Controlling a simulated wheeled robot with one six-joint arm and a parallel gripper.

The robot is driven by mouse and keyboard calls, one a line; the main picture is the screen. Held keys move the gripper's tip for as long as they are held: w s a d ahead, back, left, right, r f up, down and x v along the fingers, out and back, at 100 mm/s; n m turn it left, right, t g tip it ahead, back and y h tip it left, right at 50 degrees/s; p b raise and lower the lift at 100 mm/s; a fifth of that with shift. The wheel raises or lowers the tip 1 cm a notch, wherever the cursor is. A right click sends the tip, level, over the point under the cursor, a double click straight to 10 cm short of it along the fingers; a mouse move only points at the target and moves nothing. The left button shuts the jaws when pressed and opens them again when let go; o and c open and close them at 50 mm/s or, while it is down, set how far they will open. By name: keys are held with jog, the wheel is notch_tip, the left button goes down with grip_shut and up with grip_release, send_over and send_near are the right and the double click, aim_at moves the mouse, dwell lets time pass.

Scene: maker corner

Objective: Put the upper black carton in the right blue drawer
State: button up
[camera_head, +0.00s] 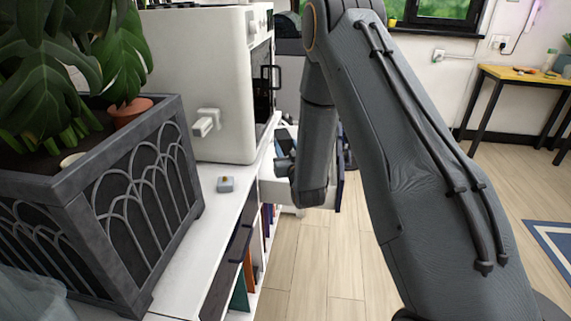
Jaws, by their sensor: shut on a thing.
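An open drawer (277,190) sticks out from the white cabinet near the picture's middle, with a dark blue front (341,182) at its right end. My arm comes down over this drawer. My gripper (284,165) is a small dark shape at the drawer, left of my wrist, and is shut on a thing. My arm and the drawer's side mostly hide its fingertips and what they hold. I cannot clearly make out a black carton, and no second blue drawer shows plainly.
A white machine (200,80) and a dark planter (110,205) with a leafy plant stand on the white cabinet top (225,205). A yellow-topped table (525,76) stands far right.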

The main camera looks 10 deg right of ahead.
jog(key=f, duration=0.2)
jog(key=shift+a+f, duration=0.3)
jog(key=shift+a, duration=0.05)
notch_tip(320, 180, down, 4)
jog(key=shift+f, duration=0.1)
jog(key=shift+f, duration=0.4)
jog(key=shift+s+f, duration=0.1)
jog(key=shift+f, duration=0.05)
